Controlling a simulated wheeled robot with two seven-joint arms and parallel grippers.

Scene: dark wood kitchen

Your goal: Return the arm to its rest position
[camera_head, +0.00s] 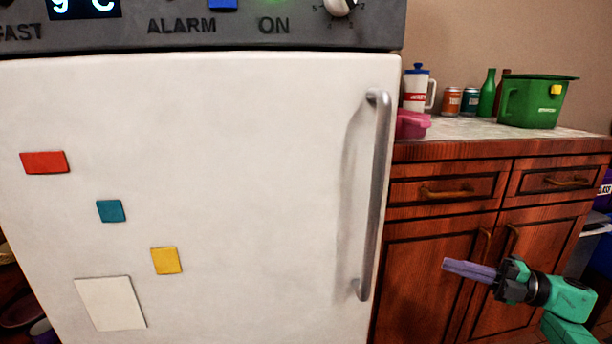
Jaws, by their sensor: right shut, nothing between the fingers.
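My right gripper (468,270) is at the lower right in the head view, on the end of my green arm. Its purple-grey fingers are shut with nothing between them and point left. It is in front of the wooden lower cabinet doors, to the right of the fridge handle (375,195) and apart from it. My left gripper is not in view.
A white fridge door (250,150) with coloured magnets fills the left and looks closed. Wooden cabinets (430,260) stand to its right. The counter (470,129) holds a pink container (411,125), a white jug (416,90), cans, bottles and a green bin (532,104).

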